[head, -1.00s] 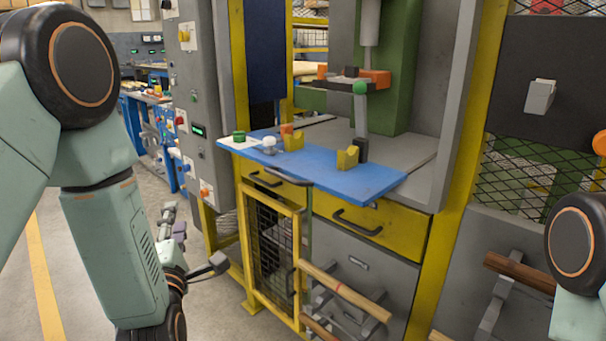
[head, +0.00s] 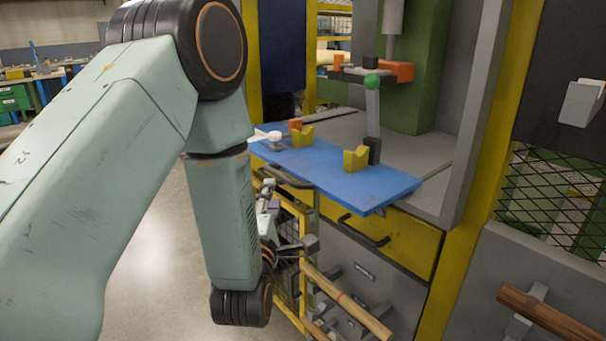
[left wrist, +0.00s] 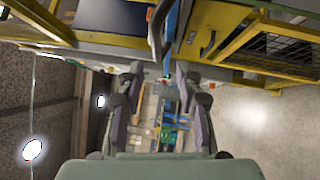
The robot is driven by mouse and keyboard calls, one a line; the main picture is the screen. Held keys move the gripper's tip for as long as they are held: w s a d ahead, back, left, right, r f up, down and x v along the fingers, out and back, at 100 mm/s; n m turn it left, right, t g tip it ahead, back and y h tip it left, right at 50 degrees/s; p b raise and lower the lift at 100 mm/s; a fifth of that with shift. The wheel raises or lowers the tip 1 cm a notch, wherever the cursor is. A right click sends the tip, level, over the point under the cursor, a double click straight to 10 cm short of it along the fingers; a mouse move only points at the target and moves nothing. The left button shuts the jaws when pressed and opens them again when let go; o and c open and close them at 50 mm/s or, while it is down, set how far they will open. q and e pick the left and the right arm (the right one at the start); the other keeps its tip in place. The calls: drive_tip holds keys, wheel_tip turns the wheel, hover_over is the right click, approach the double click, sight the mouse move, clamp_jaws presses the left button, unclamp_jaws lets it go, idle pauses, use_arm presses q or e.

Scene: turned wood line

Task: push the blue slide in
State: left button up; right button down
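The blue slide (head: 345,184) is a flat plate that juts out from the machine's front, above the yellow drawers. It bears two yellow V-blocks (head: 356,158) and a white knob (head: 275,136). A dark curved handle (left wrist: 157,28) shows beyond the fingertips. My right gripper is out of view.
A yellow drawer (head: 385,240) with a handle is under the slide. Wooden bars (head: 345,300) stick out at the lower front, close to my left gripper. The floor (head: 155,260) at left is clear.

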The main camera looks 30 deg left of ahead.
sight(280, 173)
use_arm(q)
drive_tip(key=shift+w+d+r, duration=0.25)
drive_tip(key=shift+w+r, duration=0.2)
drive_tip(key=shift+w, duration=0.05)
drive_tip(key=x, duration=0.6)
drive_tip(key=shift+a, duration=0.15)
drive_tip(key=shift+w+a+f, duration=0.15)
drive_tip(key=shift+w, duration=0.2)
drive_tip(key=shift+s, duration=0.1)
drive_tip(key=c, duration=0.4)
clamp_jaws()
